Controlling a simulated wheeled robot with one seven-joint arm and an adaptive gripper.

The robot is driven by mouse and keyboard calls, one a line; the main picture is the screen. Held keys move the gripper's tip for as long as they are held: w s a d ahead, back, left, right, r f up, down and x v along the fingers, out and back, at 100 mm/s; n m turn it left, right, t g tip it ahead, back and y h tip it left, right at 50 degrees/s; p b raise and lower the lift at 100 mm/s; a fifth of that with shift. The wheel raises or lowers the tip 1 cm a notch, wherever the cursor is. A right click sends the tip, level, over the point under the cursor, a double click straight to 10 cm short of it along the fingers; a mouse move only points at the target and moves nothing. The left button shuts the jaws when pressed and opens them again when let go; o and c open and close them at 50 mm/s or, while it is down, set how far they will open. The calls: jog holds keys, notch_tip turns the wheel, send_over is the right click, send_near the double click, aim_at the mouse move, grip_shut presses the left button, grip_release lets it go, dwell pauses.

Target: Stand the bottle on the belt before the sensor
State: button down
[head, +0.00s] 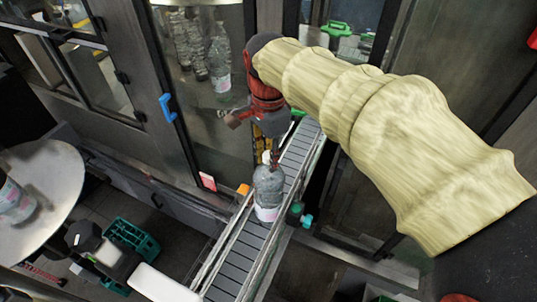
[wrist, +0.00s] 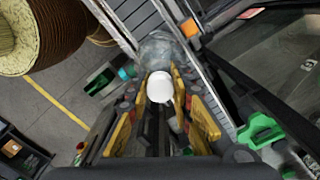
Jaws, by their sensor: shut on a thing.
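A clear bottle (head: 268,190) with a white cap and a pale label is upright over the slatted grey conveyor belt (head: 236,268) in the head view. I cannot tell whether its base touches the belt. My gripper (head: 266,154) is above it and shut on its neck. In the wrist view the white cap (wrist: 160,86) sits between the yellow finger pads of my gripper (wrist: 168,92), with the bottle's clear shoulder (wrist: 163,48) beyond. An orange block (head: 243,189) at the belt's left rail and a dark, teal-ended device (head: 297,216) at its right rail may be the sensor.
A round white table (head: 48,172) with another bottle (head: 14,200) stands at the left. A green crate (head: 132,240) is on the floor. Glass-doored machine housing (head: 205,120) lines the belt's left side.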

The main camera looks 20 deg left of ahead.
jog(key=c, duration=2.1)
grip_release()
jog(key=shift+f, duration=0.1)
jog(key=o, duration=0.5)
notch_tip(320, 180, up, 12)
jog(key=shift+r, duration=0.15)
jog(key=shift+d, duration=0.1)
